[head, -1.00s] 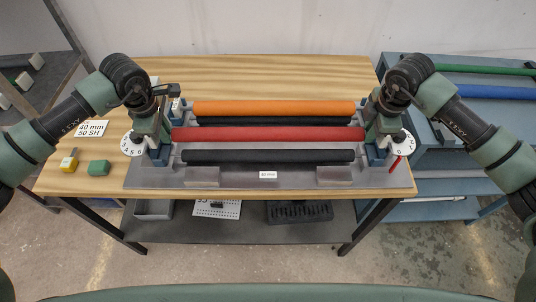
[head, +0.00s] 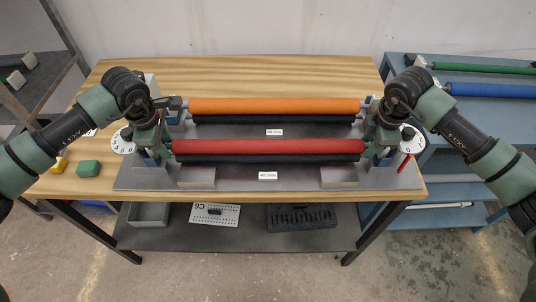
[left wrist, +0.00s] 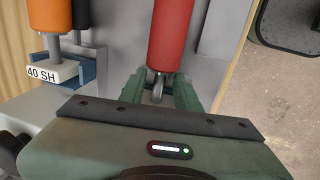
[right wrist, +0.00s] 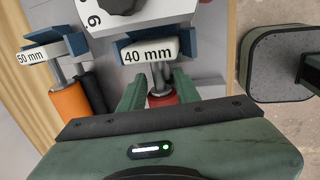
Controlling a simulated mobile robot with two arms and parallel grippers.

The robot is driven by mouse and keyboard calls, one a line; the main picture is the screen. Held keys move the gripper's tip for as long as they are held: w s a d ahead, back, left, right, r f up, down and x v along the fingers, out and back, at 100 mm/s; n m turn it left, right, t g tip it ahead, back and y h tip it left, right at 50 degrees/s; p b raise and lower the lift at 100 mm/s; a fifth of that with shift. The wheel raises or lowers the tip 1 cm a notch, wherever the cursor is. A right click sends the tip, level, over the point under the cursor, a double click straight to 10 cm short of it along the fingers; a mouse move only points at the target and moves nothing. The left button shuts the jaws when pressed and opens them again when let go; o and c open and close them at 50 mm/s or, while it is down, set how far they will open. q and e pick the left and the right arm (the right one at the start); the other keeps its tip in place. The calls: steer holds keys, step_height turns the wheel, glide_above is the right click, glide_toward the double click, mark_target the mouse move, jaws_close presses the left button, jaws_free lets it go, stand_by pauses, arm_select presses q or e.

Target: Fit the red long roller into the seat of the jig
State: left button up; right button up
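The red long roller (head: 268,147) lies level across the jig (head: 240,178), just above and behind the front black roller (head: 268,158). It looks close to or on that roller, but contact is unclear. My left gripper (head: 163,150) is at its left end. In the left wrist view the fingers (left wrist: 158,90) stand either side of the thin metal shaft with gaps showing. My right gripper (head: 372,149) is at the right end. In the right wrist view its fingers (right wrist: 160,88) also stand apart around the shaft. The seats under both ends are mostly hidden.
An orange roller (head: 275,106) sits over another black roller at the back of the jig. Dial discs flank the front ends. A green block (head: 88,169) and a yellow one (head: 58,165) lie at left. Green and blue rollers (head: 490,91) rest on the blue rack at right.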

arm_select(q)
steer(key=shift+r, duration=0.15)
arm_select(e)
steer(key=shift+r, duration=0.35)
arm_select(q)
step_height(320, 180, up, 12)
steer(key=s, duration=0.2)
steer(key=shift+s+f, duration=0.15)
steer(key=shift+f, duration=0.05)
arm_select(e)
step_height(320, 180, up, 11)
steer(key=s, duration=0.2)
steer(key=shift+s, duration=0.15)
